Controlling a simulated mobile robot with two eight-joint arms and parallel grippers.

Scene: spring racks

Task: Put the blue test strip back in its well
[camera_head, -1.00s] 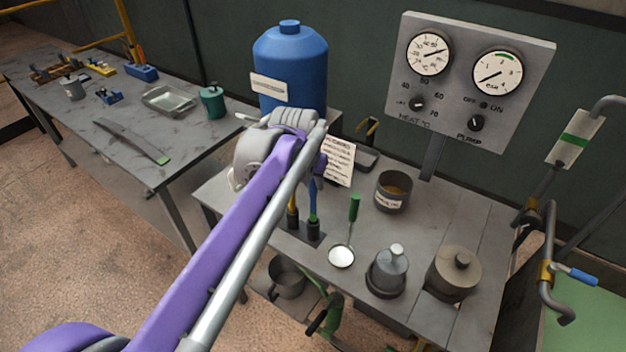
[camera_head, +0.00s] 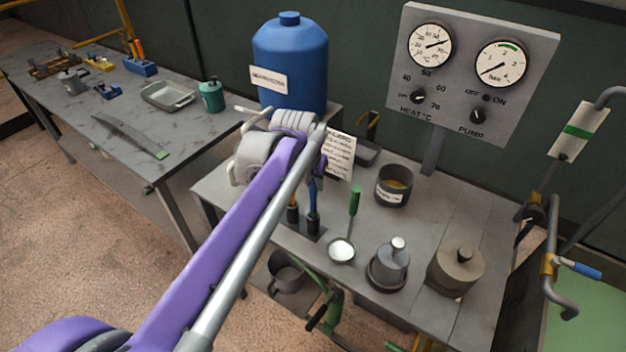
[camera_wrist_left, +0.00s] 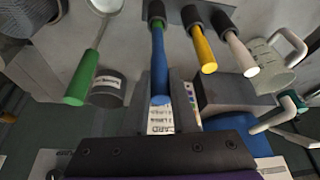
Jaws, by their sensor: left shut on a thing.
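The blue test strip (camera_head: 313,198) stands upright at the front of the bench, and its lower end meets a dark well (camera_head: 313,226). I cannot tell how deep it sits. In the left wrist view the blue strip (camera_wrist_left: 159,62) runs from its dark collar toward my jaws. My left gripper (camera_head: 318,168) is shut on the upper end of the blue strip; its fingers are mostly hidden behind my purple arm. A yellow strip (camera_wrist_left: 204,50) and a white strip (camera_wrist_left: 238,52) stand in neighbouring wells. My right gripper is not in view.
A lidded grey pot (camera_head: 388,266), a brown lidded pot (camera_head: 456,271) and a labelled cup (camera_head: 393,190) are further right. A blue tank (camera_head: 291,62) and a printed card (camera_head: 340,158) are behind.

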